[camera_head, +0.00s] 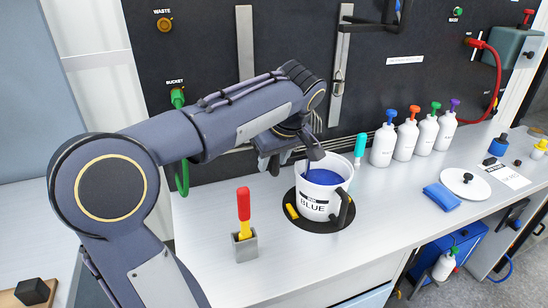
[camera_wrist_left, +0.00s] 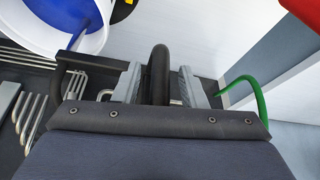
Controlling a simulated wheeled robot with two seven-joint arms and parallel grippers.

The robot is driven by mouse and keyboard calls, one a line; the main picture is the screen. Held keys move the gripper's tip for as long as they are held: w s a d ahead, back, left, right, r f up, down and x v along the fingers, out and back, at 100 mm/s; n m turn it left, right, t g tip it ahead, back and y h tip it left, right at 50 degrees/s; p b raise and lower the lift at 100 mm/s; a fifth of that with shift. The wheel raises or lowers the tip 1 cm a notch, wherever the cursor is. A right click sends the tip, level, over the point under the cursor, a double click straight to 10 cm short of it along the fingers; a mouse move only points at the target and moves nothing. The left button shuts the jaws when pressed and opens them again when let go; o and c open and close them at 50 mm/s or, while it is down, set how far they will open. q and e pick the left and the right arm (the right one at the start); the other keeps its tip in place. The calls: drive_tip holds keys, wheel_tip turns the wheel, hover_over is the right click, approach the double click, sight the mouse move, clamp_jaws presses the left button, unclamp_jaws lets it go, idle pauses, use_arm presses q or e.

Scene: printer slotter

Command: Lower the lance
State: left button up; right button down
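A white bucket labelled BLUE (camera_head: 317,205) holds blue liquid and stands on a round black mat (camera_head: 290,197) on the bench. Its rim and blue liquid also show in the wrist view (camera_wrist_left: 82,32). A dark angled piece (camera_head: 314,150), which may be part of the lance, reaches over the bucket's rim. My left gripper (camera_head: 273,158) is at the bucket's far left side, above the bench. In the wrist view its grey fingers (camera_wrist_left: 160,88) lie on both sides of a black curved bar (camera_wrist_left: 158,62) and appear closed on it. The lance's lower end cannot be made out.
A red-and-yellow tool (camera_head: 244,210) stands in a grey holder left of the bucket. A teal-capped tube (camera_head: 360,147) and several white bottles (camera_head: 405,140) stand to the right. A green hose (camera_head: 184,178) hangs at the left, also in the wrist view (camera_wrist_left: 243,92). The front bench is mostly clear.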

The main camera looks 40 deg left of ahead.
use_arm(q)
drive_tip(key=shift+r, duration=0.15)
drive_tip(key=p+v, duration=0.1)
drive_tip(key=v, duration=0.6)
drive_tip(key=shift+d+r, duration=0.2)
drive_tip(key=shift+r, duration=0.05)
drive_tip(key=shift+s, duration=0.1)
